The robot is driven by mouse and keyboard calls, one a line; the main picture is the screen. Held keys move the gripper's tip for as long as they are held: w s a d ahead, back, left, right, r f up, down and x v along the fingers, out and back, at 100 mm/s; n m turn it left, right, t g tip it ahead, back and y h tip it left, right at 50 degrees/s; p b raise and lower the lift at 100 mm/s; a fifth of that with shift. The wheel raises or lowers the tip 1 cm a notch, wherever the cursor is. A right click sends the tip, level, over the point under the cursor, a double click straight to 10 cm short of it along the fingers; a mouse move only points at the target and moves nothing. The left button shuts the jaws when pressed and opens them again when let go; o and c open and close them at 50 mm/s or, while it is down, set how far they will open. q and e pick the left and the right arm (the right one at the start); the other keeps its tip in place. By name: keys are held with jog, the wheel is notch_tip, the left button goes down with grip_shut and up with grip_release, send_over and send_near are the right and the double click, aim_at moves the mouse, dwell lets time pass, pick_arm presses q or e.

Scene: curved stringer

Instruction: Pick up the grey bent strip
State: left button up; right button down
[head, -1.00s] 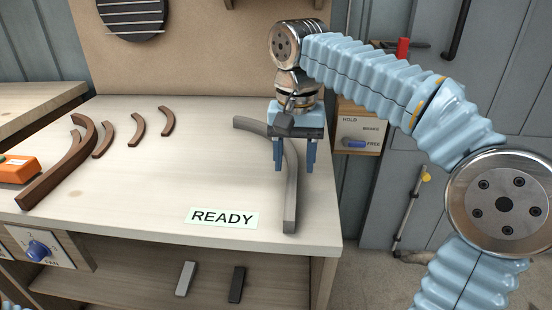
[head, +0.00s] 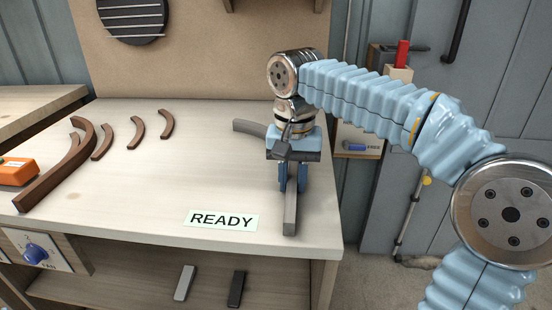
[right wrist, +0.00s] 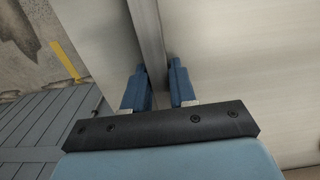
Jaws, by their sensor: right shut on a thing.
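The grey bent strip (head: 291,214) lies on the right part of the pale workbench top, its near end close to the front edge. Its far end shows to the left of my right gripper, and its middle is hidden behind the gripper. My right gripper (head: 292,188) points down over the strip with its blue fingers shut on it, one on each side. In the right wrist view the strip (right wrist: 149,40) runs between the two fingertips (right wrist: 158,72). I cannot tell any gap between strip and bench. My left gripper is not in view.
Several brown curved pieces (head: 137,132) lie on the left of the bench (head: 215,170), with an orange box (head: 17,171) at the far left. A READY label (head: 221,219) lies near the front edge. A grey block (head: 184,283) and a black block (head: 236,289) are on the shelf below.

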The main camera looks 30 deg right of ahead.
jog(key=shift+r, duration=0.4)
jog(key=r+p, duration=0.1)
jog(key=r, duration=0.2)
jog(key=shift+a+r, duration=0.1)
jog(key=shift+a, duration=0.1)
jog(key=w+a+r+p, duration=0.2)
jog(key=a+r, duration=0.7)
jog(key=a, duration=0.4)
jog(key=shift+a, duration=0.3)
